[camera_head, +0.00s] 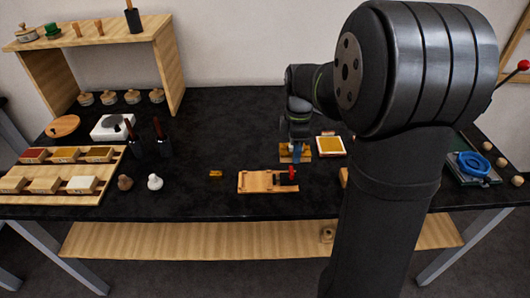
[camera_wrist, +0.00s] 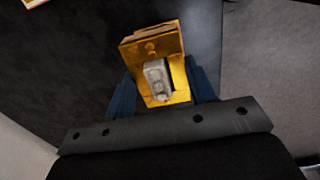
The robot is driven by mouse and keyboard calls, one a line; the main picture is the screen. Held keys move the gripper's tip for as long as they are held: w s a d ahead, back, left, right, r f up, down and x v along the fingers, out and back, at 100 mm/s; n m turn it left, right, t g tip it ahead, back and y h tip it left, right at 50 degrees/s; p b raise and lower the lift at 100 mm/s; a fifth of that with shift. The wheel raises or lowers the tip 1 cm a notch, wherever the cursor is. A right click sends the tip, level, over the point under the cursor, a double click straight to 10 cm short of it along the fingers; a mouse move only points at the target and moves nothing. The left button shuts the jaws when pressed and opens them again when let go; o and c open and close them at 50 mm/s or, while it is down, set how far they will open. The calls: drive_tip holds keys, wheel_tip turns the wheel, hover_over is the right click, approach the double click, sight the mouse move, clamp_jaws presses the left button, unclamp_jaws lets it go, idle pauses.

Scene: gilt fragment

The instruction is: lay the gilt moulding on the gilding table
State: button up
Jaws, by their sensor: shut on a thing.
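The gilt moulding (camera_wrist: 172,46) is a gold, stepped piece with a small round mark. It sits between the blue fingers of my gripper (camera_wrist: 160,92) in the wrist view. A pale grey part shows in front of its lower face. In the head view the gripper (camera_head: 297,152) points down over the middle of the black gilding table (camera_head: 215,140), with the gold moulding (camera_head: 285,156) at its fingertips. I cannot tell whether the moulding touches the tabletop. My arm hides part of the table's right side.
A yellow pad in a pale frame (camera_head: 331,146) lies just right of the gripper. A wooden clamp board (camera_head: 258,182) and a small gold piece (camera_head: 216,174) lie nearer the front. Racks, brushes and a wooden shelf (camera_head: 165,70) fill the left. A blue ring (camera_head: 472,166) stands right.

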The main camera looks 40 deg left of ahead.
drive_tip(key=w+a, duration=0.8)
hover_over(257, 150)
wheel_tip(257, 150, down, 8)
drive_tip(key=shift+a+r, duration=0.1)
drive_tip(key=shift+f, duration=2.05)
drive_tip(key=shift+f, duration=0.2)
drive_tip(key=o, duration=1)
drive_tip(key=shift+r, duration=0.1)
